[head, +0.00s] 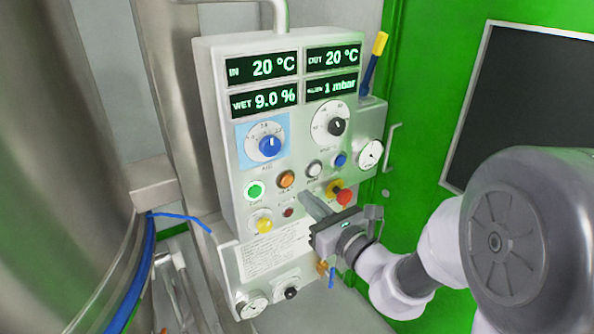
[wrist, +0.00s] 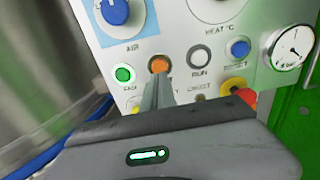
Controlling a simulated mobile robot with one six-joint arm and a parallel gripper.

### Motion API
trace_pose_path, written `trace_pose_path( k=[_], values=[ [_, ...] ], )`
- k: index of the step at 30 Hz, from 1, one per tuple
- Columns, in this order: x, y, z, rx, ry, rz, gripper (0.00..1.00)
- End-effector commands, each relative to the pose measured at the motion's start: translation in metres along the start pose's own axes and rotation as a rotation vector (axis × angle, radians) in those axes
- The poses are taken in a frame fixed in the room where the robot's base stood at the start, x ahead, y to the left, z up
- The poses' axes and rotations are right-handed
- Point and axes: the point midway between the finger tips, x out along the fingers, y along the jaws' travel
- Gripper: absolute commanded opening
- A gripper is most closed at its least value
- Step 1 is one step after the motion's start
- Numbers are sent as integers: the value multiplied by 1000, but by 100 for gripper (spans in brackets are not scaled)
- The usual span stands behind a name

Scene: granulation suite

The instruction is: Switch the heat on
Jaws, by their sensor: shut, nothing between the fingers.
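The grey control panel (head: 215,130) carries an orange button (head: 287,179), right of a lit green button (head: 255,190). The orange button also shows in the wrist view (wrist: 159,64), just beyond my fingertips, which cover its label there; contact cannot be told. My gripper (head: 304,196) is shut and empty, pointing at the panel's lower part. A black-centred dial (head: 336,127) sits at the upper right of the panel; its label reads HEAT in the wrist view. The displays (head: 262,67) read IN 20 °C, OUT 20 °C, WET 9.0 % and 1 mbar.
Close by are a white RUN button (wrist: 199,56), a blue RESET button (wrist: 238,49) and a red mushroom knob (head: 344,197) on yellow. A blue AIR dial (head: 269,146) and a gauge (head: 370,154) flank them. A steel vessel (head: 60,150) stands left.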

Motion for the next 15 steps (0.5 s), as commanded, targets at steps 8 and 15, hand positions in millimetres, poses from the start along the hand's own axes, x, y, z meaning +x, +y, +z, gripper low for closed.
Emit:
trace_pose_path(
  k=[8,15],
  values=[
    [45,0,-2,1,-1,1,0],
    [54,0,-1,1,0,0,0]
  ],
)
